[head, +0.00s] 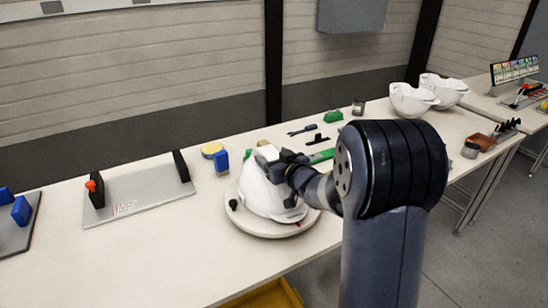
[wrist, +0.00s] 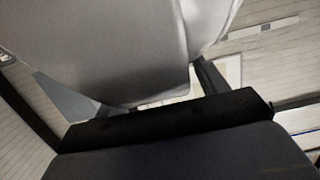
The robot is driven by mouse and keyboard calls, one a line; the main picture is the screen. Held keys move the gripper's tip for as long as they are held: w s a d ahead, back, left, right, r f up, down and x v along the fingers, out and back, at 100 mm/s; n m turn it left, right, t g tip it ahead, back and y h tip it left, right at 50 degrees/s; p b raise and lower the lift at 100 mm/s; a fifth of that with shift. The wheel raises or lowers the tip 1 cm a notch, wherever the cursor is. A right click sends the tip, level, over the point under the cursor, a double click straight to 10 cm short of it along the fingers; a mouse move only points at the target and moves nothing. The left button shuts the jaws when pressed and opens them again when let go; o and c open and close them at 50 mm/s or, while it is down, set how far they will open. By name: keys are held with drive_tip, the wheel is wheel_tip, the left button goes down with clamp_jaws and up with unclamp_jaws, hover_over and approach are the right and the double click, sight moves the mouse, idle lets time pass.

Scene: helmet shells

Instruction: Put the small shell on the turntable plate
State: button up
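A white helmet shell (head: 262,198) sits over the round turntable plate (head: 246,224) on the bench, tilted, in the head view. I cannot tell whether its rim rests fully on the plate. My gripper (head: 278,160) is at the shell's upper right side, partly hidden by my wrist. In the wrist view the pale shell (wrist: 110,50) fills the top of the picture, close in front of my gripper (wrist: 150,95). The fingers look spread apart with the shell in front of or between them. Whether they grip it is not clear.
Two more white shells (head: 411,99) stand at the back right of the bench. A flat grey fixture (head: 140,192) with dark posts lies to the left. A blue block (head: 222,162), a yellow disc (head: 212,149) and green items (head: 333,116) lie behind the plate. The bench front left is clear.

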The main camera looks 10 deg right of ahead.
drive_tip(key=shift+r, duration=0.25)
drive_tip(key=v, duration=1.2)
drive_tip(key=shift+w+f, duration=0.1)
drive_tip(key=x, duration=1.2)
drive_tip(key=shift+f, duration=0.2)
drive_tip(key=shift+r+p, duration=0.3)
drive_tip(key=shift+r, duration=0.95)
